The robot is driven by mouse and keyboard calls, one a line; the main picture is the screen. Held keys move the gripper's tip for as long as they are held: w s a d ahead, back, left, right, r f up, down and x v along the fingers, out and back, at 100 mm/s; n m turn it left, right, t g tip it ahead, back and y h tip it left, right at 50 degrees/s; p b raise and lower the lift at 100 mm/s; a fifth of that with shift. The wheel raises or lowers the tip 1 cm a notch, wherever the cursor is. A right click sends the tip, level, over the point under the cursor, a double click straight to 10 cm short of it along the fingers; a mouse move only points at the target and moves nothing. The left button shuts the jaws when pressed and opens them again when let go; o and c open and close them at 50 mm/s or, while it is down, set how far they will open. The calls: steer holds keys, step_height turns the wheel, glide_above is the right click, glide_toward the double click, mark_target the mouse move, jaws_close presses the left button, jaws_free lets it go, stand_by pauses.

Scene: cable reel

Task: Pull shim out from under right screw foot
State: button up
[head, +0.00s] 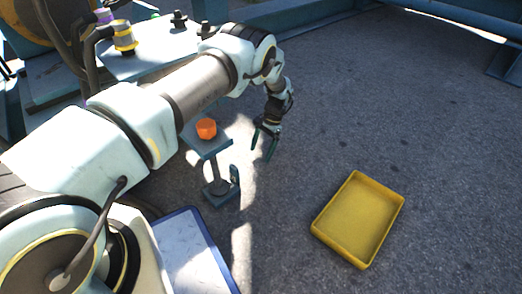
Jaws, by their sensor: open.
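The right screw foot (217,186) stands on the asphalt, under a blue-grey bracket plate (211,145). A small upright dark tab (235,174) shows at the right of its base. I cannot tell whether this tab is part of the shim or of the foot, and no shim can be clearly made out under the foot. My gripper (263,149) points down, open, with dark green fingers. It appears empty. In the picture it is above and to the right of the foot, apart from it.
An orange faceted piece (206,128) sits on the bracket plate. A yellow tray (321,233), apparently empty, lies on the ground at right. A white, blue-edged panel (193,258) is at the bottom. Machinery with a yellow-banded fitting (124,38) is at upper left. The asphalt right of my gripper is clear.

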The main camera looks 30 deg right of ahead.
mark_target(236, 167)
steer(key=shift+a, duration=0.1)
steer(key=a+b, duration=0.1)
steer(key=a, duration=0.3)
steer(key=s+a+b, duration=0.1)
steer(key=a, duration=0.2)
steer(key=s+a+b, duration=0.1)
steer(key=a, duration=0.3)
steer(key=shift+s+a+f, duration=0.1)
steer(key=shift+s+a, duration=0.05)
steer(key=shift+a, duration=0.15)
steer(key=shift+s+a+f+b, duration=0.1)
steer(key=shift+a+f+b, duration=0.1)
steer(key=shift+f+b, duration=0.45)
steer(key=shift+a+f+b, duration=0.35)
steer(key=shift+f+b, duration=0.15)
steer(key=shift+f, duration=0.15)
jaws_close()
